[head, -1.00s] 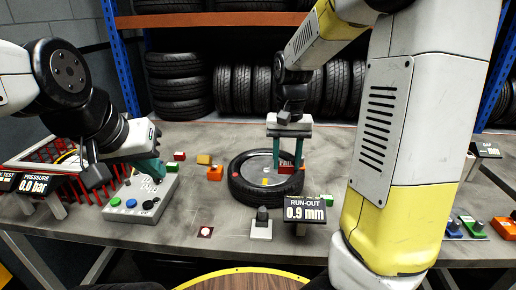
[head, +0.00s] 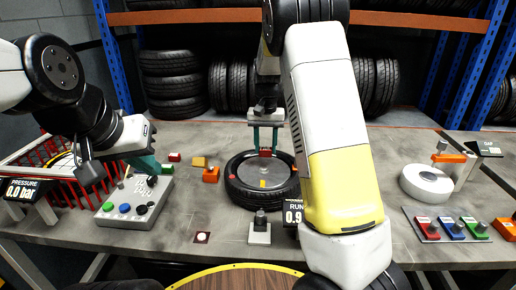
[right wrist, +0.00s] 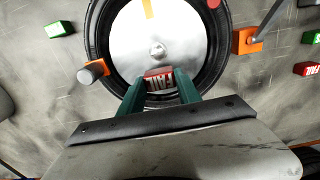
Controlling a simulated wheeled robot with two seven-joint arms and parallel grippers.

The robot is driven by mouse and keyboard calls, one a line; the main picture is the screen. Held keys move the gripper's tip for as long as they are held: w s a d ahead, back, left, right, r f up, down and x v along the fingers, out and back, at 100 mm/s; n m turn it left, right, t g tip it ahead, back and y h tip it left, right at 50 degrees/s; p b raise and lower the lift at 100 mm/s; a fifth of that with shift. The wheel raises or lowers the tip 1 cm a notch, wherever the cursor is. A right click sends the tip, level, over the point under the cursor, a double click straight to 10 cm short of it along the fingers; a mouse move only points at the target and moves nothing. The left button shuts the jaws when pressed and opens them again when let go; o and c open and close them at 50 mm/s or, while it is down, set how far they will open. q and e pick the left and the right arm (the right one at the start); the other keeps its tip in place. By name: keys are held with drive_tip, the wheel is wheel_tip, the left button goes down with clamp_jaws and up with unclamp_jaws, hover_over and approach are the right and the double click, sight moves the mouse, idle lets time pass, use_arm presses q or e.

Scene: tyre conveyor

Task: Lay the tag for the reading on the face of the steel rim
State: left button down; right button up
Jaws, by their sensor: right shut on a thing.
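The tyre (head: 240,194) lies flat on the bench with the steel rim (head: 256,176) face up inside it. My right gripper (head: 266,148) is shut on a red FAIL tag (right wrist: 158,80); the tag also shows between the fingertips in the head view (head: 265,153). The tag is over the rim; whether it touches the face I cannot tell. In the right wrist view it covers part of the rim face (right wrist: 125,50) below the hub. The run-out display (head: 294,213) is partly hidden by my right arm; "0.9" shows. My left gripper (head: 148,165) is by the button box, its opening unclear.
The button box (head: 135,205) and pressure display (head: 28,189) stand at the left. A yellow block (head: 199,162) and an orange block (head: 211,174) lie left of the tyre. A yellow strip (right wrist: 148,9) lies on the rim.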

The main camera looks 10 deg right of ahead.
sight(264, 153)
drive_tip(key=shift+w+a+f, duration=0.1)
drive_tip(key=shift+w, duration=0.5)
drive_tip(key=shift+s+f, duration=0.1)
drive_tip(key=shift+f, duration=1.6)
drive_tip(key=shift+f, duration=0.2)
drive_tip(key=o, duration=1.3)
drive_tip(key=shift+r, duration=0.15)
